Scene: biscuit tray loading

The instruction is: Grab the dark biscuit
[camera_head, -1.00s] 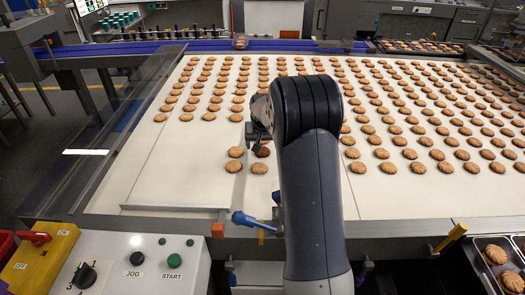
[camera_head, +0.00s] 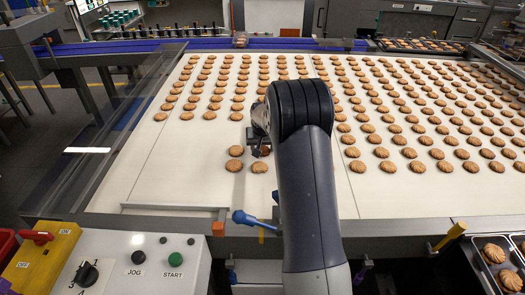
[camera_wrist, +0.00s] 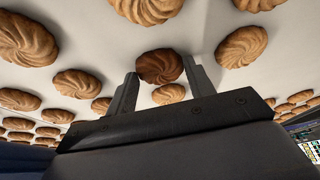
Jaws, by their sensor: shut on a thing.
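The dark biscuit (camera_wrist: 159,66) is round, swirled and browner than the others. In the wrist view it sits between the two fingers of my gripper (camera_wrist: 160,70), which is shut on it. In the head view only a small part of the dark biscuit (camera_head: 265,151) shows beside my gripper (camera_head: 257,150), over the near part of the white belt. My arm hides some of the belt there. Whether the biscuit still touches the belt I cannot tell.
Golden biscuits (camera_head: 234,166) and (camera_head: 259,168) lie close to my gripper. Rows of golden biscuits cover the far and right parts of the belt (camera_head: 180,180), whose near left is bare. A tray (camera_head: 480,262) with biscuits stands at the lower right. A blue-handled lever (camera_head: 240,217) is at the front edge.

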